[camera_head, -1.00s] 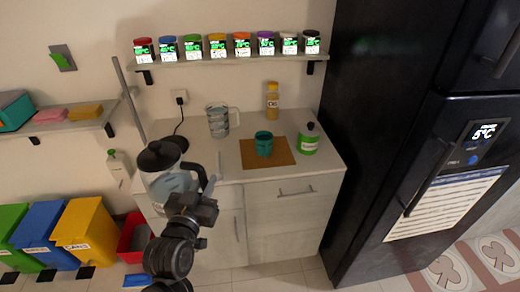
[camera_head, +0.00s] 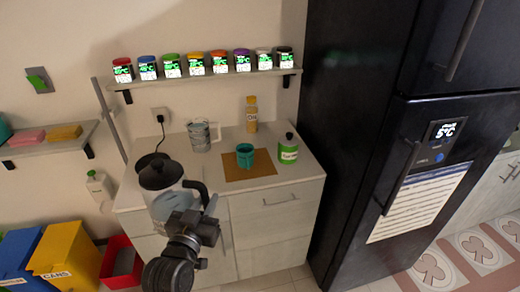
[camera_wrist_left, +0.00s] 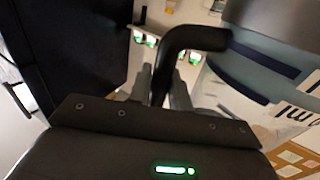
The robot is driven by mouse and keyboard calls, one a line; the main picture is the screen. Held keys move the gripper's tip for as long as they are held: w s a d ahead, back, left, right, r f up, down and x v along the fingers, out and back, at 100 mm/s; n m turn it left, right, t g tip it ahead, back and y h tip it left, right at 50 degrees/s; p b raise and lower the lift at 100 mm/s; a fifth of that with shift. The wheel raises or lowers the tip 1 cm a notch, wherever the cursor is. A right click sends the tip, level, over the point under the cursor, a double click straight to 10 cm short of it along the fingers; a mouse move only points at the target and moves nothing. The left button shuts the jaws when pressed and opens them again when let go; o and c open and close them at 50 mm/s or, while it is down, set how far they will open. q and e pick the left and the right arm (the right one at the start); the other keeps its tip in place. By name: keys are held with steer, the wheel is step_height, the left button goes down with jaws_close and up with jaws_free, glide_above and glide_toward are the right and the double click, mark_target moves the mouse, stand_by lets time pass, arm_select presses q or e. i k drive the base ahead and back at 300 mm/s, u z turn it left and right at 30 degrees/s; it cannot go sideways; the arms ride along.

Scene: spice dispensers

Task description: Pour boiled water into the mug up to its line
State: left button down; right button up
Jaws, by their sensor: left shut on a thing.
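The kettle (camera_head: 166,203) has a clear grey-blue body and a black lid, and appears upright in front of the counter's left part. My left gripper (camera_head: 205,212) is shut on its black handle, which also shows between the fingers in the left wrist view (camera_wrist_left: 186,42). The kettle's body (camera_wrist_left: 245,75) fills the upper right there. A teal mug (camera_head: 245,160) stands on a brown mat (camera_head: 262,166) on the counter, right of the kettle and apart from it. The mug's line and the water level are too small to tell. My right gripper is not in view.
A black kettle base (camera_head: 148,161) sits behind the kettle. A measuring jug (camera_head: 199,138), an oil bottle (camera_head: 251,115) and a green bottle (camera_head: 288,152) stand around the mat. Spice jars line the shelf (camera_head: 200,76) above. A black fridge (camera_head: 350,130) bounds the right.

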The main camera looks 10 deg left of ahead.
mark_target(246, 159)
steer(key=z, duration=3.5)
steer(key=k, duration=1.15)
steer(key=u, duration=1.9)
